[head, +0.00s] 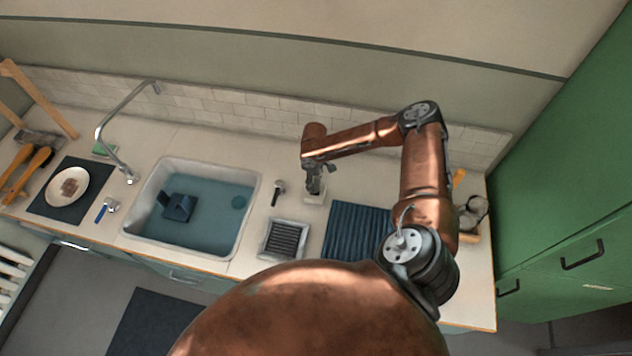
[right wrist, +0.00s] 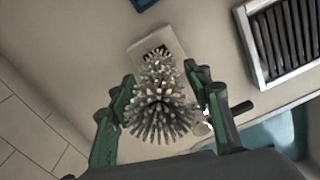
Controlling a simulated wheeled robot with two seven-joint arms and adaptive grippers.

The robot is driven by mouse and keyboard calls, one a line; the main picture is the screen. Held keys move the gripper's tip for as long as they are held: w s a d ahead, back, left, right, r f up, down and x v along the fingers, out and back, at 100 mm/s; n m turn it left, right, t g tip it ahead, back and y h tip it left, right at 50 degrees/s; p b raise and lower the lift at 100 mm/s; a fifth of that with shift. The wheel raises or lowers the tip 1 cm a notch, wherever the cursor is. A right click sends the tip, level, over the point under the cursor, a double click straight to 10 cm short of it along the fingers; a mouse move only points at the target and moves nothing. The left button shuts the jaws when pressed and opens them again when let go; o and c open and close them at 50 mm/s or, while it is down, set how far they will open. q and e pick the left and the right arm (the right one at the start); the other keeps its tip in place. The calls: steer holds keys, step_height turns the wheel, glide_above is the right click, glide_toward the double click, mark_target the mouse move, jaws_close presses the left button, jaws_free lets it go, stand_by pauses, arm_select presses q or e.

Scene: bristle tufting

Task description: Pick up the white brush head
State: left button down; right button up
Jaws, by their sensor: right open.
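The white brush head (right wrist: 160,108) shows in the right wrist view as a round, pale grey-white cluster of bristles. It lies between the two fingers of my right gripper (right wrist: 158,82), which are open with gaps on both sides. A pale rectangular block (right wrist: 140,50) with a dark opening shows just beyond it; whether the brush head touches the block I cannot tell. In the head view my right gripper (head: 314,178) points down over the counter right of the sink, above the pale block (head: 315,197). The brush head is not clear there. My left gripper is not in view.
A slatted tray (head: 284,240) and a dark-handled tool (head: 277,193) lie left of my right gripper. A blue ribbed mat (head: 350,225) lies to its right. The water-filled sink (head: 215,236) is further left. The tiled wall (head: 270,108) stands behind.

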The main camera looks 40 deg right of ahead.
steer(key=shift+f, duration=0.9)
jaws_close()
